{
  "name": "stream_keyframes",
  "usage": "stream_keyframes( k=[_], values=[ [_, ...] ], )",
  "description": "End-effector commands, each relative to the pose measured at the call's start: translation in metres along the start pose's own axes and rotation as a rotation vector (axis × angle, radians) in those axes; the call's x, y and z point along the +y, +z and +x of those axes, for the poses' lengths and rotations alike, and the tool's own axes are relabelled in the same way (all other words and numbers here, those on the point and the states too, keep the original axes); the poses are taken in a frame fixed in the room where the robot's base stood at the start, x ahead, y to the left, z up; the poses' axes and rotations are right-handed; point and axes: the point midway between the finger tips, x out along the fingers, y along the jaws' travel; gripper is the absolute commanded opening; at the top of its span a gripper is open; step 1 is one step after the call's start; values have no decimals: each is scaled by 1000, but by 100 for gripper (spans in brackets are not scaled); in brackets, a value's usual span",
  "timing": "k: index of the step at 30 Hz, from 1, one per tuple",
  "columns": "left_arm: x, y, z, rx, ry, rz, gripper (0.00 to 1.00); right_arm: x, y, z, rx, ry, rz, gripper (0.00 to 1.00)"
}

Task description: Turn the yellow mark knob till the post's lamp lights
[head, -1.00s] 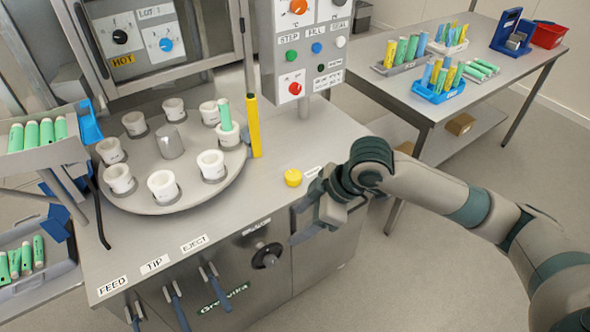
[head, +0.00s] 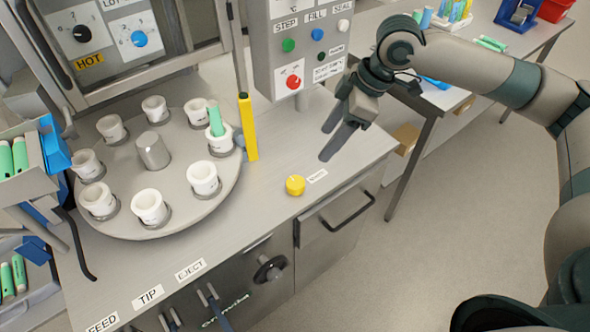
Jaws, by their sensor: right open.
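The yellow mark knob (head: 295,185) stands on the steel counter near its front edge, with a small label beside it. The yellow post (head: 248,127) stands upright at the right edge of the turntable, with a dark top; I see no lit lamp on it. My right gripper (head: 333,143) is open and empty, above the counter, up and to the right of the knob and apart from it. Its fingers point down and left. My left gripper is not in view.
A turntable (head: 152,190) with several white cups fills the counter's left; one cup holds a green tube (head: 214,118). A control panel (head: 300,60) hangs behind the knob. A side table (head: 440,100) with racks stands right. The counter around the knob is clear.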

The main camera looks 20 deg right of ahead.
Motion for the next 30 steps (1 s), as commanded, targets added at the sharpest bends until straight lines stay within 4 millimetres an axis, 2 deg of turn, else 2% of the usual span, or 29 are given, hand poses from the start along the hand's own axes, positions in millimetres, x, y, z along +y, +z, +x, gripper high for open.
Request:
stream_keyframes(
  k=[8,13,17,21,30],
  values=[
    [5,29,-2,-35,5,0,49,0,0,0,0,0,0,57],
    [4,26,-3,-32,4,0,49,0,0,4,-1,-1,1,57],
    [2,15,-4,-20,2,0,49,0,0,13,-2,-3,1,57],
    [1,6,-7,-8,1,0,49,-1,0,29,-2,-4,1,57],
    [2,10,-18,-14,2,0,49,-1,0,80,-2,-3,1,57]
  ],
)
